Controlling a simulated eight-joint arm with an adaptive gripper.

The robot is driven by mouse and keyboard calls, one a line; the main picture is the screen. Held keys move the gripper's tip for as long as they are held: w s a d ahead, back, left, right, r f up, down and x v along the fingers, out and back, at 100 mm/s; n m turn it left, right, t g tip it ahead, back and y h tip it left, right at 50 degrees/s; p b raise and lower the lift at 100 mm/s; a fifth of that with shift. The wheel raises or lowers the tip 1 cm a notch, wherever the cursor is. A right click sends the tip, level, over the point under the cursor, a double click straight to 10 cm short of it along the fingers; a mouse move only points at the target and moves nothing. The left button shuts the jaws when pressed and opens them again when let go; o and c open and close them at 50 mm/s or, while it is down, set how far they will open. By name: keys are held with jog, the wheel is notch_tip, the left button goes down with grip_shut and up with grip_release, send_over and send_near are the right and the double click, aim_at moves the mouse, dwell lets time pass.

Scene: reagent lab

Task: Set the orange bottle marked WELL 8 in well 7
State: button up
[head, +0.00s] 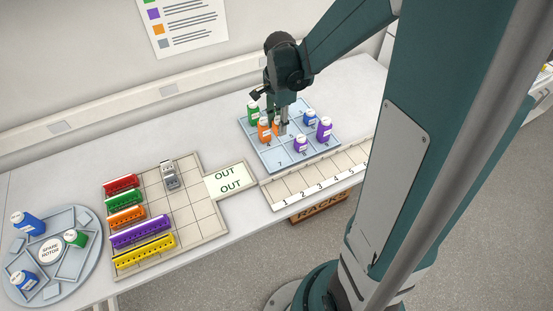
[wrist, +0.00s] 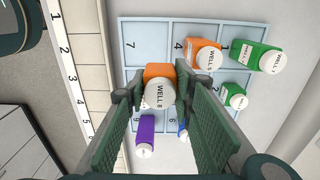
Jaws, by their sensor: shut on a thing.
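My gripper (head: 283,127) is over the blue well tray (head: 264,153). In the wrist view my gripper (wrist: 159,97) is shut on an orange bottle (wrist: 158,72) with a white cap; its mark reads WELL, the number is hard to read. In the head view this bottle (head: 276,128) is partly hidden by the fingers, and I cannot tell its height above the tray. A second orange bottle (wrist: 203,52) stands in well 4; it also shows in the head view (head: 263,134). Well 7 (wrist: 141,45) is empty, at the tray's front left corner in the head view (head: 280,162).
Purple bottles (head: 301,145) (head: 324,132) and a blue bottle (head: 310,117) stand right of my gripper. Green bottles (wrist: 250,56) (wrist: 234,96) stand in wells 1 and 2. A numbered rack strip (head: 310,181) runs along the tray's front.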

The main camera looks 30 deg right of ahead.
jog(key=s+a, duration=0.2)
jog(key=s, duration=0.1)
jog(key=shift+s+a+b, duration=0.1)
jog(key=shift+a+b, duration=0.2)
jog(key=shift+a, duration=0.05)
jog(key=shift+f, duration=0.15)
send_over(276, 158)
jog(key=shift+d+f, duration=0.1)
jog(key=shift+f, duration=2.75)
jog(key=shift+f+b, duration=0.4)
jog(key=shift+f, duration=1.7)
jog(key=shift+f, duration=0.15)
jog(key=o, duration=0.9)
